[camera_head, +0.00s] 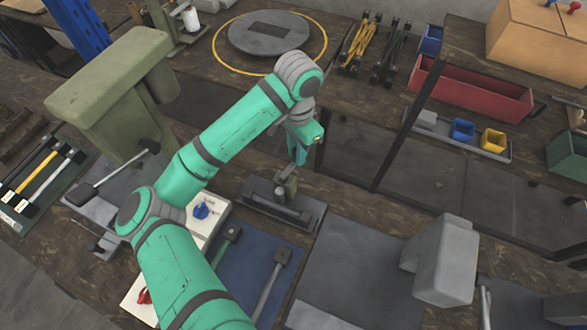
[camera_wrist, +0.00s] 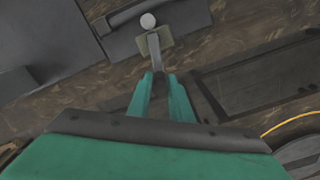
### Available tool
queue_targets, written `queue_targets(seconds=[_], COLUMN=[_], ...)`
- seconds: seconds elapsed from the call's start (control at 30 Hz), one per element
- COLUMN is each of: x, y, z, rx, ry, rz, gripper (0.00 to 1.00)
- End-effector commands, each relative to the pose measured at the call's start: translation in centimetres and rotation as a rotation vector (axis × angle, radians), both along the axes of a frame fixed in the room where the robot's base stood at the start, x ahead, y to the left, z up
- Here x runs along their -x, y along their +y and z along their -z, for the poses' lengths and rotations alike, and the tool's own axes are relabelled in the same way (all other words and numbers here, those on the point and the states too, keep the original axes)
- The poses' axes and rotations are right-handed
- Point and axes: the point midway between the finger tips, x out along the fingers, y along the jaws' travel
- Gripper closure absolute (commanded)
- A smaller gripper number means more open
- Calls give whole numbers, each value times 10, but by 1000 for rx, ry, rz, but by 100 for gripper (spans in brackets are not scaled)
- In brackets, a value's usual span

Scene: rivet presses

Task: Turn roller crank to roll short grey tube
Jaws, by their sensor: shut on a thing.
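The grey crank (camera_wrist: 155,50) runs from the olive block toward my gripper, with a pale round end beside the block. My gripper (camera_wrist: 160,78) is shut on the crank's near end. In the head view my gripper (camera_head: 299,160) points down just behind the roller. I cannot tell a short grey tube apart from the bar on the roller.
A blue mat (camera_head: 255,262) with dark-headed tools lies in front of the roller. A green press (camera_head: 115,95) stands left and a grey press (camera_head: 440,262) right. A round grey plate (camera_head: 270,35), a red bin (camera_head: 470,92) and small blue and yellow bins are behind.

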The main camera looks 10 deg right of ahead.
Motion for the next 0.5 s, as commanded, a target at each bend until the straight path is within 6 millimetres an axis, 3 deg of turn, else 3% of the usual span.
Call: queue_targets(seconds=[0.5], x=[27], y=[-15], z=[0], rx=[0], ry=[1], rz=[1], gripper=[91])
